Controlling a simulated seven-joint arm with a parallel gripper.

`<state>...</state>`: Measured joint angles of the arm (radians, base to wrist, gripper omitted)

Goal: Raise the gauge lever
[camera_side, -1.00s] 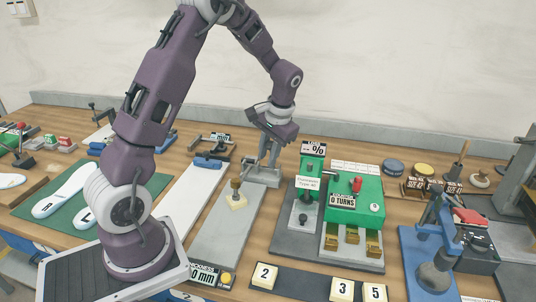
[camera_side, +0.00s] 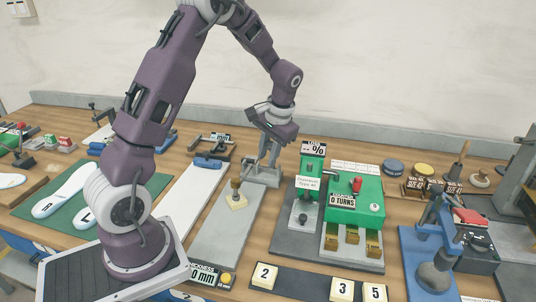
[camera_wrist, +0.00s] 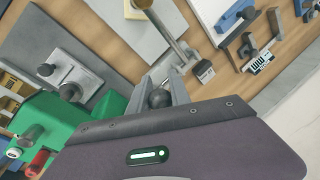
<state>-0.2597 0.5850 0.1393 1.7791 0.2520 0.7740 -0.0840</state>
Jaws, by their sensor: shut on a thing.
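The gauge stands on a long grey plate (camera_side: 213,235), with a grey upright stand (camera_side: 262,174) at its far end and a brass-coloured plunger (camera_side: 236,188) over a pale pad. My gripper (camera_side: 267,139) is at the top of the stand. In the wrist view, my gripper (camera_wrist: 162,92) is shut on a dark round knob (camera_wrist: 159,98), which looks like the end of the gauge lever. The lever's arm is mostly hidden by the gripper.
A green machine (camera_side: 355,205) with a turns display stands close to the right. A white strip (camera_side: 188,197) and a small black fixture (camera_side: 222,148) lie to the left. A blue-based press (camera_side: 420,262) stands further right. Number tiles (camera_side: 343,289) lie in front.

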